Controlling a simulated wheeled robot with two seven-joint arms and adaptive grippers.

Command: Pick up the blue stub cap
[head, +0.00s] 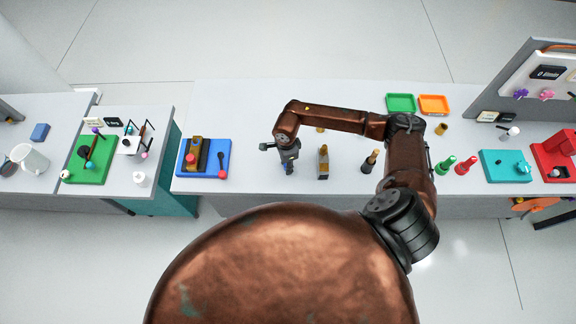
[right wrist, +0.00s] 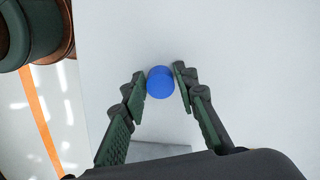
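The blue stub cap (right wrist: 160,82) shows in the right wrist view as a small round blue piece against the pale worktop. It sits between the two fingertips of my right gripper (right wrist: 160,80), with a finger close on each side. I cannot tell whether the fingers touch it or leave thin gaps. In the head view my right gripper (head: 289,168) points down over the middle bench, and the cap is hidden there. My left gripper is not in view.
On the bench (head: 250,110), a blue tray (head: 184,168) stands left of the gripper. A brass-and-dark piece (head: 323,163) and a black stub (head: 369,163) stand to its right. Green (head: 400,96) and orange (head: 433,97) trays lie at the back right.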

